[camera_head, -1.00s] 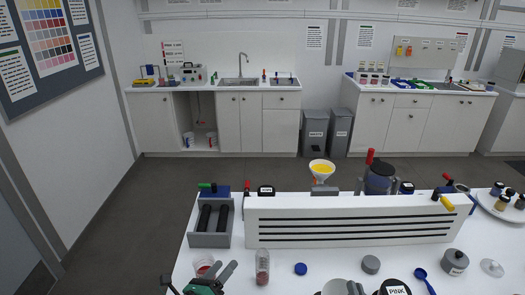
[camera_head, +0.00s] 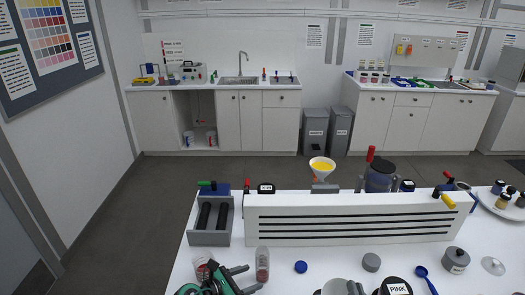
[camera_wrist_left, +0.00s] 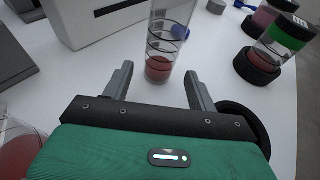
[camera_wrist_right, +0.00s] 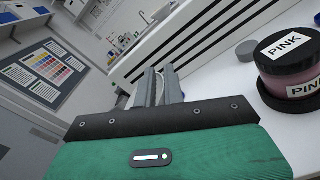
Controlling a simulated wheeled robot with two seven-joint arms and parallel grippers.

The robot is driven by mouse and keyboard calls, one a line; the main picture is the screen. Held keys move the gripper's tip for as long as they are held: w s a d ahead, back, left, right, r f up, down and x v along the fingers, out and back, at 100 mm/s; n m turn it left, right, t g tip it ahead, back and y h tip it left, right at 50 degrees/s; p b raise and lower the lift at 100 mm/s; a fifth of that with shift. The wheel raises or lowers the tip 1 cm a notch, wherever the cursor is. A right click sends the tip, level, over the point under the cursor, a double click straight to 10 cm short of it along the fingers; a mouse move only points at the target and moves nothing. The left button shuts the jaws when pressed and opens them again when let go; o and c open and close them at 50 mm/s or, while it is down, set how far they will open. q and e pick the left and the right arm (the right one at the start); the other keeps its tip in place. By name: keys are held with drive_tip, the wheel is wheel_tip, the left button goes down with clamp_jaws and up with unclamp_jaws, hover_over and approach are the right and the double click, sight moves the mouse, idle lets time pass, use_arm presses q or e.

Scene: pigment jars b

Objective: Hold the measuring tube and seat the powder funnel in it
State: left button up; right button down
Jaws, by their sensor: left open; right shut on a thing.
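The measuring tube (camera_head: 262,266) is clear with dark rings and red powder at the bottom. It stands upright on the white table and also shows in the left wrist view (camera_wrist_left: 168,40). My left gripper (camera_head: 250,279) is open, its fingers pointing at the tube from the left, and apart from it. In its wrist view the tube stands just beyond the fingertips (camera_wrist_left: 160,70).
A white slotted box (camera_head: 350,219) stands behind the tube. A PINK jar (camera_head: 397,287) is right of my right gripper. A blue cap (camera_head: 301,267) and grey lid (camera_head: 371,262) lie between. A red-filled cup (camera_head: 203,270) is left.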

sight(257, 276)
use_arm(q)
drive_tip(key=shift+b+x, duration=0.6)
drive_tip(key=shift+x, duration=1.7)
use_arm(e)
drive_tip(key=shift+f, duration=0.7)
use_arm(q)
drive_tip(key=c, duration=0.7)
